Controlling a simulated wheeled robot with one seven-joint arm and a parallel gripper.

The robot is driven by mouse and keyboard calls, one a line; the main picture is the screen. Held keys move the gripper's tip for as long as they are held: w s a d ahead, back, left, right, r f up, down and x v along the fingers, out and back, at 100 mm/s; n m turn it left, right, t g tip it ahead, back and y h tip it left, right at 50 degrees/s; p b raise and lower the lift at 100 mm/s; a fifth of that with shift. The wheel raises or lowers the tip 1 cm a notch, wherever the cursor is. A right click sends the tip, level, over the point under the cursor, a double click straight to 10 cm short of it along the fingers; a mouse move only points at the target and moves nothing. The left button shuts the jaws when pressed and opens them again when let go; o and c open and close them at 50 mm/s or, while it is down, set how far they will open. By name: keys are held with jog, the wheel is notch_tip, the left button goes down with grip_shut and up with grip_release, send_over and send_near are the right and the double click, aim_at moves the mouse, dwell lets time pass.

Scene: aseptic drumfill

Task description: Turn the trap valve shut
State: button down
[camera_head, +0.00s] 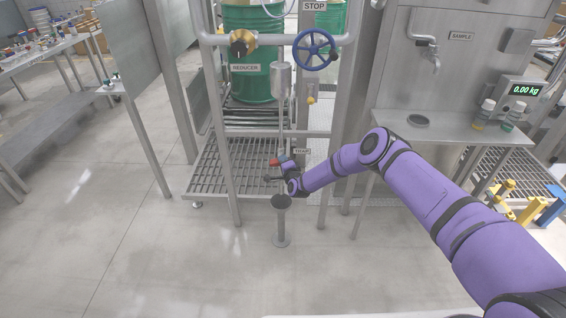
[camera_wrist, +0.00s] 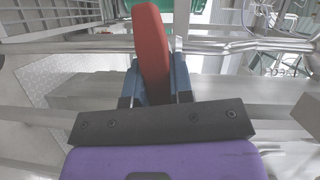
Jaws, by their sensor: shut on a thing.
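The trap valve has a red lever handle (camera_wrist: 151,45), seen up close in the wrist view. It stands nearly upright in that picture, leaning slightly left. My gripper (camera_wrist: 160,85) is shut on the red handle, with a blue finger on each side of it. In the head view the handle (camera_head: 274,162) is a small red patch at my gripper (camera_head: 281,167), beside the TRAP label (camera_head: 302,151). The valve body is mostly hidden by my gripper.
A funnel-topped stand (camera_head: 281,222) is on the floor just below my gripper. A blue handwheel (camera_head: 314,49) and a brass reducer valve (camera_head: 242,42) are on the pipe frame above. A green drum (camera_head: 252,80) stands behind. The floor at left is clear.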

jog(key=shift+f+m+t, duration=0.15)
jog(key=shift+m+t, duration=0.25)
jog(key=shift+m, duration=0.5)
jog(key=c, duration=1)
grip_release()
jog(key=shift+y, duration=0.3)
jog(key=v, duration=1.1)
jog(key=shift+w, duration=0.1)
